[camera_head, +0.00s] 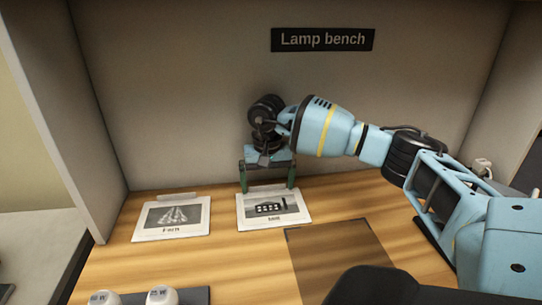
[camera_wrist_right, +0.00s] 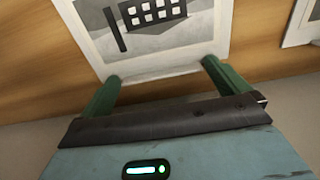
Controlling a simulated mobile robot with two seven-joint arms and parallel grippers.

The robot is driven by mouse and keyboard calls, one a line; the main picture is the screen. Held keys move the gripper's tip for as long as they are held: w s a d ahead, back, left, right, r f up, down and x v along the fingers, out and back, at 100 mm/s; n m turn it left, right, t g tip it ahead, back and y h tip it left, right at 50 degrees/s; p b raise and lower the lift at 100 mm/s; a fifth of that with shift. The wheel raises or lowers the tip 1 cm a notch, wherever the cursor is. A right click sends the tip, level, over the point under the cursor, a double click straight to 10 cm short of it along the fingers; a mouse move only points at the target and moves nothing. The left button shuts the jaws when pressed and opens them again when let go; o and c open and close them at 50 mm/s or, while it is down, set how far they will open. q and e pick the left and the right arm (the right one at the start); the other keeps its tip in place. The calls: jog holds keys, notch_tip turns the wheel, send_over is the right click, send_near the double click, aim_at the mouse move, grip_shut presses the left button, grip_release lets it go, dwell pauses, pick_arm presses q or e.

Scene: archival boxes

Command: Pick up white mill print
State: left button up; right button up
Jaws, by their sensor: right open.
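A white print (camera_head: 272,212) with a dark picture of a building with several windows lies on the wooden bench, in the middle of the head view. Its caption is too small to read surely. It also shows in the right wrist view (camera_wrist_right: 158,45), with its near edge close to the fingertips. My right gripper (camera_head: 267,188) is open and empty, pointing down at the print's back edge. Its two green fingers (camera_wrist_right: 162,70) stand apart, on either side of a pale strip at that edge. I cannot tell whether they touch the print. My left gripper is not in view.
Another white print (camera_head: 171,218) with a different picture lies to the left. A dark flat rectangle (camera_head: 340,262) lies at front right. Two white rounded objects (camera_head: 162,296) sit on a dark strip at the front left. A back wall bears a "Lamp bench" sign (camera_head: 323,39).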

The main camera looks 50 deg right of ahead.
jog(key=c, duration=0.7)
jog(key=shift+r, duration=0.15)
jog(key=shift+r, duration=0.55)
notch_tip(320, 180, up, 2)
jog(key=shift+r, duration=0.15)
jog(key=s+a, duration=0.1)
jog(key=s, duration=0.4)
jog(key=s+a+r, duration=0.1)
jog(key=s+a, duration=0.1)
jog(key=s, duration=0.3)
jog(key=s+a, duration=0.2)
jog(key=s, duration=0.3)
jog(key=shift+s+r, duration=0.1)
jog(key=shift+r, duration=0.1)
